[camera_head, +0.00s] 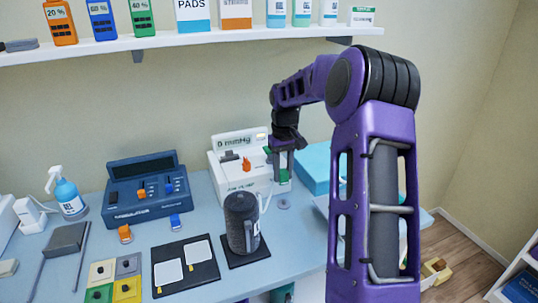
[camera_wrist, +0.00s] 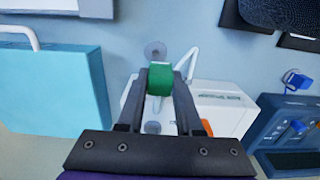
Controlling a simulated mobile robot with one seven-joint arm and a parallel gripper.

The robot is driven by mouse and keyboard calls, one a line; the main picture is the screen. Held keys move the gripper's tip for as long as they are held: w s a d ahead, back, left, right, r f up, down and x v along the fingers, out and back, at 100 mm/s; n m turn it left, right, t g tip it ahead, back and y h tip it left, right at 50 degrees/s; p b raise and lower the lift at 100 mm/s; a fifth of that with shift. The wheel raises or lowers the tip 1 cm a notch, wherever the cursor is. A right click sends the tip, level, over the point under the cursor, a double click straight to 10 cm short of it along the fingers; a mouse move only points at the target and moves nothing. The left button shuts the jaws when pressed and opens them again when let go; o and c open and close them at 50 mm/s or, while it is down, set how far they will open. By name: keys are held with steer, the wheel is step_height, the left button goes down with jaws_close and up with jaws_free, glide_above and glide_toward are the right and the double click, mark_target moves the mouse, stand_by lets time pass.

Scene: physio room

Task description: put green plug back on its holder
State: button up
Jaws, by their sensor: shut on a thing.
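The green plug (camera_wrist: 161,78) is between my gripper's fingertips in the wrist view, and its pale end shows at the top. In the head view, my gripper (camera_head: 283,172) points down with the green plug (camera_head: 283,177) at its tips, at the right side of the white mmHg device (camera_head: 228,180). My gripper (camera_wrist: 160,85) is shut on the plug. A grey round disc (camera_head: 284,204) lies on the table in front of the plug; it also shows in the wrist view (camera_wrist: 155,50). I cannot tell which part is the plug's holder.
An orange plug (camera_head: 246,164) is on the white device. A blue box (camera_head: 312,166) is close on the right. A dark blue unit (camera_head: 146,190) stands to the left. A shelf (camera_head: 150,41) runs above.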

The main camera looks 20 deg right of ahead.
mark_target(284, 200)
steer(key=shift+w+d+f, duration=0.15)
steer(key=shift+d+f, duration=0.3)
steer(key=shift+f, duration=0.25)
steer(key=shift+f+b, duration=2.05)
steer(key=shift+f, duration=0.45)
steer(key=shift+p, duration=0.45)
steer(key=shift+f+b, duration=0.65)
steer(key=shift+f, duration=0.5)
steer(key=o, duration=1.5)
steer(key=shift+o, duration=0.2)
